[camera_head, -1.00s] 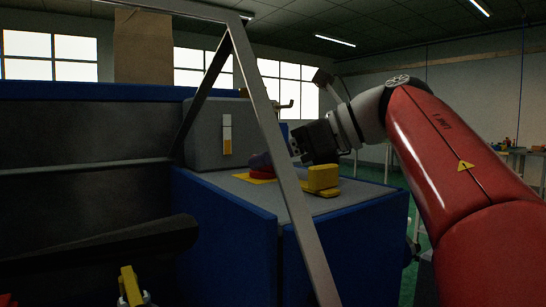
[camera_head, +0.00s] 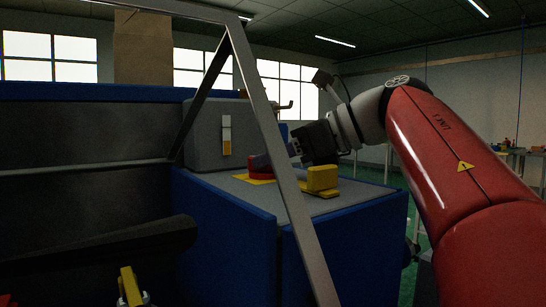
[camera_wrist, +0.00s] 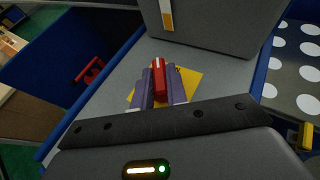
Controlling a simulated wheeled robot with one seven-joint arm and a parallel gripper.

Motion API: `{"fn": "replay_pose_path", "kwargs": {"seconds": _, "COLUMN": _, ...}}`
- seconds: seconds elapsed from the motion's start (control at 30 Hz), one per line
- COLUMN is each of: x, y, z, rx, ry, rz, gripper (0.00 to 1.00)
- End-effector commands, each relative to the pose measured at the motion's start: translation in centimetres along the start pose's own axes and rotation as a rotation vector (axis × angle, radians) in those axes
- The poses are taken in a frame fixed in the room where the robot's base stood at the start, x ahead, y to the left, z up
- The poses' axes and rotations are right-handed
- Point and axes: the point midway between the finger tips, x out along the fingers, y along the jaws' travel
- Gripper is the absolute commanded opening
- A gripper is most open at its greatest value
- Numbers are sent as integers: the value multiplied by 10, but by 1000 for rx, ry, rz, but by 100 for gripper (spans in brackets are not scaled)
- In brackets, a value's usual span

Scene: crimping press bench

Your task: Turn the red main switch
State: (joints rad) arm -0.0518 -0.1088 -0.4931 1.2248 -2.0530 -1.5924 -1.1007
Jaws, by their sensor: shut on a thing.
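The red main switch (camera_wrist: 158,83) has a bar-shaped red handle over a yellow plate (camera_wrist: 190,79) on the grey bench top. In the head view the red switch (camera_head: 256,167) shows left of a slanted metal bar, with its yellow plate (camera_head: 252,180) under it. My gripper (camera_wrist: 158,82) is shut on the red handle, with one purple-grey finger on each side of it. In the head view my gripper (camera_head: 264,161) comes in from the right, and the metal bar hides part of it. The lower part of the switch is hidden by the fingers.
A grey box (camera_head: 207,148) with a white and orange strip stands behind the switch. A yellow block (camera_head: 322,179) sits on the bench to the right. The slanted metal bar (camera_head: 272,120) crosses the head view. A white-dotted panel (camera_wrist: 298,75) lies right in the wrist view.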

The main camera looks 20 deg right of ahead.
Motion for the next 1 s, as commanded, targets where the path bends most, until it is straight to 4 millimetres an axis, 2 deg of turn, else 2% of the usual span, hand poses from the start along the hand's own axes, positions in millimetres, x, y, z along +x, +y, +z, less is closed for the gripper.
{"fn": "replay_pose_path", "kwargs": {"seconds": 0.57, "x": 1, "y": -1, "z": -1, "rx": 2, "ry": 2, "rz": 0, "gripper": 0}}
{"fn": "replay_pose_path", "kwargs": {"seconds": 0.6, "x": 1, "y": -1, "z": -1, "rx": 2, "ry": 2, "rz": 0, "gripper": 20}}
{"fn": "replay_pose_path", "kwargs": {"seconds": 0.8, "x": 1, "y": -1, "z": -1, "rx": 1, "ry": 1, "rz": 0, "gripper": 46}}
{"fn": "replay_pose_path", "kwargs": {"seconds": 1.0, "x": 0, "y": 0, "z": 0, "rx": 1, "ry": 1, "rz": 0, "gripper": 48}}
